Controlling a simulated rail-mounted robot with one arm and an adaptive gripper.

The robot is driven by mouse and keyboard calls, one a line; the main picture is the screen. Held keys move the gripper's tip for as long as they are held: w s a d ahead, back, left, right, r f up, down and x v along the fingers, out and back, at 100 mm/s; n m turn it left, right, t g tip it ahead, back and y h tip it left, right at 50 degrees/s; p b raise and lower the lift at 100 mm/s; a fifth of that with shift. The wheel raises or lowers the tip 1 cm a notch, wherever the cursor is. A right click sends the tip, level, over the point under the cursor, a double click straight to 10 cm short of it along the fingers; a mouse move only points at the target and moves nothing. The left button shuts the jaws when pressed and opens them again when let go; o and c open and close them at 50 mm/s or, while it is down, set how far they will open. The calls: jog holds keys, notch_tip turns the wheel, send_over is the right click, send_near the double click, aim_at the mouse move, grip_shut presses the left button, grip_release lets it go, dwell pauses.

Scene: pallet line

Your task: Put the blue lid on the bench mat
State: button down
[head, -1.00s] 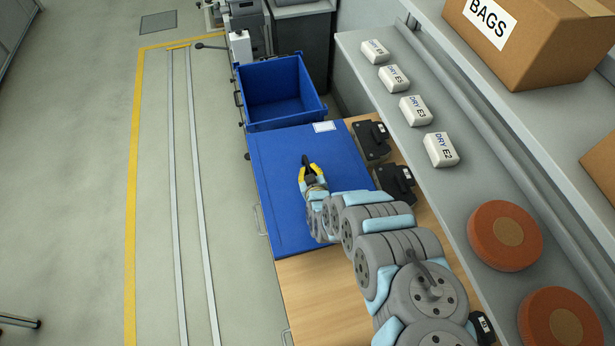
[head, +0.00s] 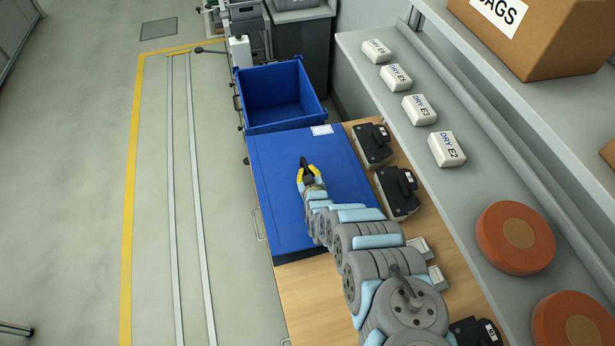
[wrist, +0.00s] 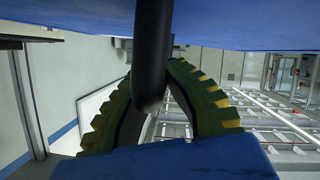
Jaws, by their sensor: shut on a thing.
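The blue lid (head: 280,215) is a wide flat panel with a white label near its far right corner. It lies level over the wooden bench in the head view. My gripper (head: 311,170) is above its middle, its yellow fingers shut on the lid's black handle (head: 305,161). In the wrist view the handle (wrist: 152,60) stands between the ridged fingers, and the lid's blue surface (wrist: 60,10) fills the top edge. I cannot tell whether the lid touches the bench. No bench mat can be made out; the lid covers that part of the bench.
An open blue crate (head: 285,125) stands just beyond the lid. Two black devices (head: 373,146) sit along the lid's right side. A grey shelf (head: 455,190) with white packs and orange discs runs along the right. Bare wooden bench (head: 310,300) shows at the near end.

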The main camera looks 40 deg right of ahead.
jog(key=shift+f, duration=1.45)
jog(key=c, duration=1.2)
grip_release()
jog(key=shift+c, duration=0.2)
jog(key=shift+s, duration=0.1)
jog(key=shift+s+a+r, duration=0.15)
jog(key=shift+a+r, duration=0.05)
jog(key=shift+p+v, duration=0.75)
jog(key=shift+v, duration=1.65)
jog(key=p+v, duration=0.3)
jog(key=shift+s+r+p, duration=0.25)
jog(key=shift+r+p, duration=0.05)
jog(key=shift+p, duration=0.05)
jog(key=shift+f+p+v, duration=0.15)
jog(key=shift+p+v, duration=0.4)
jog(key=shift+v, duration=0.15)
jog(key=shift+f+p+v, duration=0.1)
jog(key=shift+p+v, duration=0.45)
jog(key=shift+v, duration=0.1)
